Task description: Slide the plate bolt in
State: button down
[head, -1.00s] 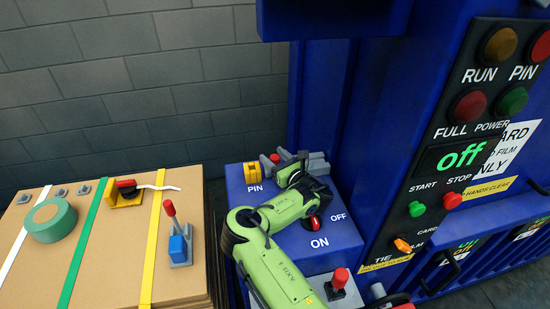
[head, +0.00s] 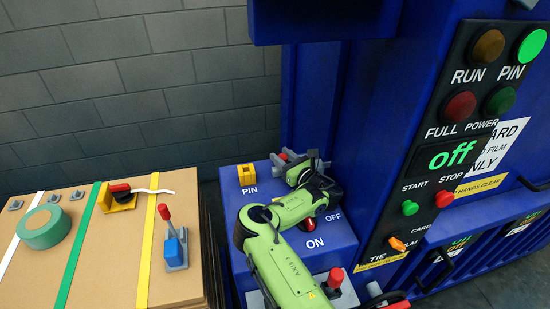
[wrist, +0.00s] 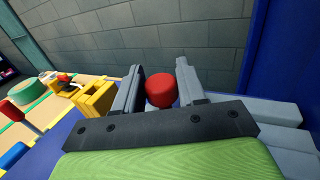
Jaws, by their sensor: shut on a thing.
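The plate bolt's red knob (wrist: 162,92) sits between my gripper's two grey fingers (wrist: 159,78) in the wrist view. In the head view, my gripper (head: 291,159) is low over the far end of the blue housing, and a little of the red knob (head: 283,156) shows at its tip. My gripper is shut on the knob. The bolt's shaft is hidden behind the fingers and wrist. A yellow block (head: 247,174) marked PIN stands just left of my gripper. The PIN lamp (head: 532,45) on the panel glows green.
The blue machine wall (head: 365,110) rises close on the right. A red-handled ON/OFF switch (head: 308,223) lies below my wrist. A cardboard bale (head: 110,270) with straps, a green tape roll (head: 43,226) and tools stands at left.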

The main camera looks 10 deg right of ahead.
jog(key=shift+d, duration=0.2)
jog(key=c, duration=1)
grip_release()
jog(key=shift+o, duration=1.1)
jog(key=shift+d, duration=0.2)
jog(key=shift+a, duration=0.1)
jog(key=shift+r, duration=0.4)
notch_tip(320, 180, up, 9)
jog(key=shift+r+p, duration=0.15)
jog(key=shift+p, duration=0.5)
